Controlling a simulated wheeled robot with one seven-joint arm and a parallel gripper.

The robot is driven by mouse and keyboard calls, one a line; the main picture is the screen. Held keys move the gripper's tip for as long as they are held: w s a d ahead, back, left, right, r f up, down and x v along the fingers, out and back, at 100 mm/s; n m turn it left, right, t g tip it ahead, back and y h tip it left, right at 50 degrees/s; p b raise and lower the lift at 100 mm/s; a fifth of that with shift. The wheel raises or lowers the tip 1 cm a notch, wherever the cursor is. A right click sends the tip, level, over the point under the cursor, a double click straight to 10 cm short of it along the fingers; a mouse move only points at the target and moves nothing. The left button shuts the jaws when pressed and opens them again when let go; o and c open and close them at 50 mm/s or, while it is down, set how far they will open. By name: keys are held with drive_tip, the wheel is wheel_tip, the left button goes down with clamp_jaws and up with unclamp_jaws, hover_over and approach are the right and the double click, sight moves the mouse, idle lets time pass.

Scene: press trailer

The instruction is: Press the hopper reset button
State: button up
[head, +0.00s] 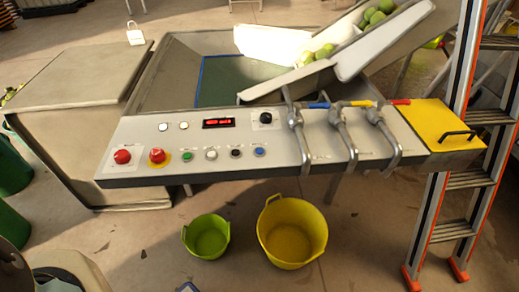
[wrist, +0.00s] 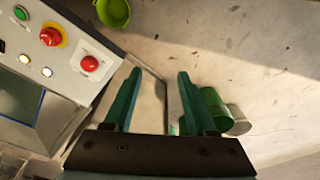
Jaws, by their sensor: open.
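The control panel (head: 290,160) spans the front of the press in the head view. From left to right it carries a red button (head: 122,156), a red button on a yellow ring (head: 157,155), then green (head: 187,156), white (head: 211,155), black (head: 236,152) and blue (head: 259,151) buttons. Their labels are too small to read, so I cannot tell which is the hopper reset. My gripper (wrist: 158,78) is open and empty in the wrist view. The red button (wrist: 89,63) and the yellow-ringed one (wrist: 50,36) lie left of its fingers, apart from them.
A red display (head: 218,123), two white lamps and a black knob (head: 266,117) sit above the buttons. Metal levers (head: 349,140) stand at the panel's right, near a ladder (head: 435,200). Green (head: 206,238) and yellow (head: 292,232) tubs stand on the floor below.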

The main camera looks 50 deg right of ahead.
clamp_jaws()
idle(1.3)
